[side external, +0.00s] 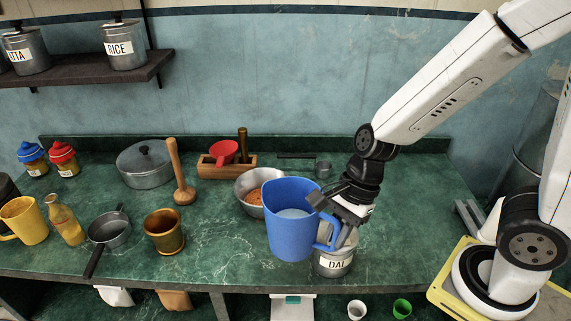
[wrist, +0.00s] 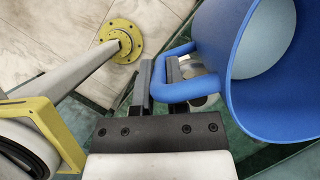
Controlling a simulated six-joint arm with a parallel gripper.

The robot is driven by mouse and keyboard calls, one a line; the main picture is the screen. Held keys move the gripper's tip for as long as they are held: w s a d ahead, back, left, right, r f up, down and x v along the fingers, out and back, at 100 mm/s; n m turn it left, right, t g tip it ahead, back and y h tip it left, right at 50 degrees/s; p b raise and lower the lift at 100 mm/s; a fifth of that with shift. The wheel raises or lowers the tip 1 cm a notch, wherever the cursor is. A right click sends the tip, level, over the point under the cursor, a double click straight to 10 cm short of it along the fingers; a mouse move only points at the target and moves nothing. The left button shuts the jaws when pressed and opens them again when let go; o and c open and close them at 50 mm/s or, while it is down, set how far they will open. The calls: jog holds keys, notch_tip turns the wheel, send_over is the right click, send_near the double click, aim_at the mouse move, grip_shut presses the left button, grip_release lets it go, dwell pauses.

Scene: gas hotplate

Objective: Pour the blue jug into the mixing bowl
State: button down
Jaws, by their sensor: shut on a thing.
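The blue jug (side external: 290,235) is held up in front of the metal mixing bowl (side external: 251,187), hiding part of the bowl. The jug is close to upright and has pale contents inside. The bowl holds something orange-brown. My gripper (side external: 328,215) is at the jug's right side, shut on its handle. In the wrist view my gripper (wrist: 160,84) has its fingers at the blue handle, and the jug (wrist: 262,110) fills the right side with its open mouth showing.
A brass cup (side external: 164,232), wooden pestle (side external: 180,172) and dark pan (side external: 109,231) stand to the left. A wooden holder with a red funnel (side external: 223,152) is behind the bowl. Green counter is clear at right.

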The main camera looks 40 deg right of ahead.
aim_at(271, 205)
jog(key=shift+w, duration=0.1)
dwell(0.5)
jog(key=w+a+m, duration=0.1)
jog(key=w, duration=0.3)
jog(key=w+a+m+t, duration=0.1)
jog(key=w+m, duration=0.1)
jog(key=w, duration=0.3)
jog(key=w+a+m+t, duration=0.1)
jog(key=w, duration=0.3)
jog(key=shift+w+a+f+m+h, duration=0.15)
jog(key=shift+w+m+h, duration=0.1)
jog(key=shift+m+h, duration=0.05)
jog(key=w+a+f+m+t+h, duration=0.1)
jog(key=w+a+m, duration=0.3)
jog(key=w, duration=0.7)
jog(key=shift+a+f, duration=0.15)
jog(key=shift+a, duration=0.1)
jog(key=shift+s+d+f+m+y, duration=0.1)
jog(key=shift+d+f+m+y, duration=0.4)
jog(key=shift+y, duration=0.7)
jog(key=f+y, duration=0.1)
jog(key=y, duration=0.1)
jog(key=d+t+y, duration=0.1)
jog(key=y, duration=0.1)
jog(key=d+f+y, duration=0.1)
jog(key=y, duration=0.1)
jog(key=shift+d+f+m, duration=0.15)
jog(key=shift+f+m, duration=0.15)
jog(key=shift+f, duration=0.05)
